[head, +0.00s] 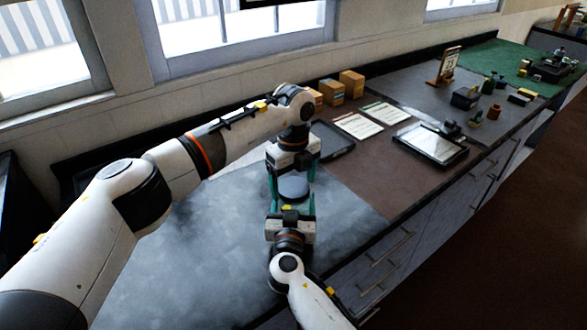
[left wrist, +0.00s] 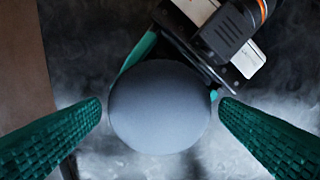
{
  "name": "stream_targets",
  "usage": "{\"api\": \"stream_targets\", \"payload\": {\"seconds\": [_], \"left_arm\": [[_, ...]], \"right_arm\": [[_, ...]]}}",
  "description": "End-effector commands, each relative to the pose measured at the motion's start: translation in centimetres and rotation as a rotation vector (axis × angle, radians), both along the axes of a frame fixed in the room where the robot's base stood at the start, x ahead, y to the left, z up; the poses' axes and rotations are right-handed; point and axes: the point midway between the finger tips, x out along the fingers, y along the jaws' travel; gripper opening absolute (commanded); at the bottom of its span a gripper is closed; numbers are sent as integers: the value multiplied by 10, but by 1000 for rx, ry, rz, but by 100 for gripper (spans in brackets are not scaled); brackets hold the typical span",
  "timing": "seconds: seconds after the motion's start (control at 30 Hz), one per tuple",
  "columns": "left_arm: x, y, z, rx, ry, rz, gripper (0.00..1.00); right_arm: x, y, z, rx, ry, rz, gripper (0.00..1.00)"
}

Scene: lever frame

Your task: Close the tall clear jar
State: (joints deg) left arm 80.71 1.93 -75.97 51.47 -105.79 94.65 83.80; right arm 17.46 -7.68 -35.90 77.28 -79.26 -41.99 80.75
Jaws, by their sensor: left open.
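A round grey-blue disc (head: 293,188), which looks like the jar's lid, lies between my two grippers over the grey mat. It fills the middle of the left wrist view (left wrist: 160,107). The clear jar body cannot be made out; the disc hides what is under it. My left gripper (head: 292,178) is open above the disc, one teal finger on each side, with gaps to the disc in the wrist view. My right gripper (head: 291,202) comes from the near side, its teal fingers spread along the disc's sides at a lower level. Whether they touch the jar is hidden.
The grey mat (head: 170,250) is clear left of the grippers. A dark tray (head: 333,140) lies behind, near orange boxes (head: 351,83) and printed cards (head: 358,126). A framed tablet-like panel (head: 430,144) lies to the right. The bench's front edge runs close to my right arm.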

Motion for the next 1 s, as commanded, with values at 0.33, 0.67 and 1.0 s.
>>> {"api": "stream_targets", "payload": {"seconds": [0.33,0.67,1.0], "left_arm": [[0,0,-4,0,0,-1,85],[0,0,-4,0,0,-1,40],[0,0,-3,1,-2,-350,40]], "right_arm": [[0,0,0,0,-1,0,8],[0,0,0,0,-1,0,8],[0,0,0,0,0,0,8]]}}
